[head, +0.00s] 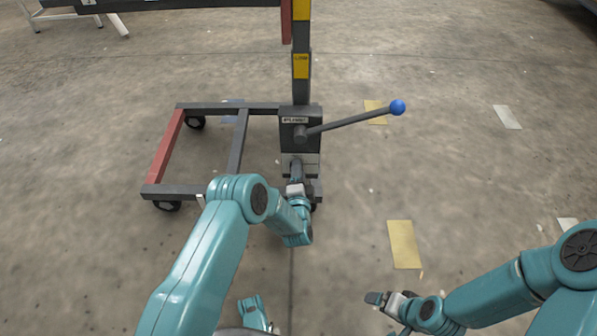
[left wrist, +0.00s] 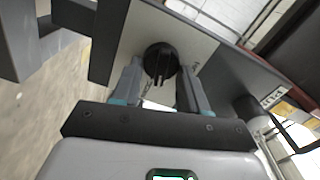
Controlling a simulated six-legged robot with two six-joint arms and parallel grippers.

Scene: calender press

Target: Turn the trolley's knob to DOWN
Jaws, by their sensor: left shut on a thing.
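The trolley (head: 240,146) stands on the floor ahead, with a dark upright mast and a box at its lower part. The black round knob (left wrist: 161,62) sits on a pale plate (left wrist: 192,42) on the box, in the left wrist view. My left gripper (left wrist: 158,80) has a finger on each side of the knob and is shut on it. In the head view my left gripper (head: 296,180) is at the front of the box and hides the knob. The knob's setting cannot be read. My right gripper (head: 375,297) is low at the right, away from the trolley; its jaw gap is unclear.
A lever with a blue ball end (head: 398,107) sticks out to the right from the box, above my left gripper. The trolley's red and grey frame (head: 166,147) spreads left on casters. Yellow floor patches (head: 404,244) lie to the right, where the floor is clear.

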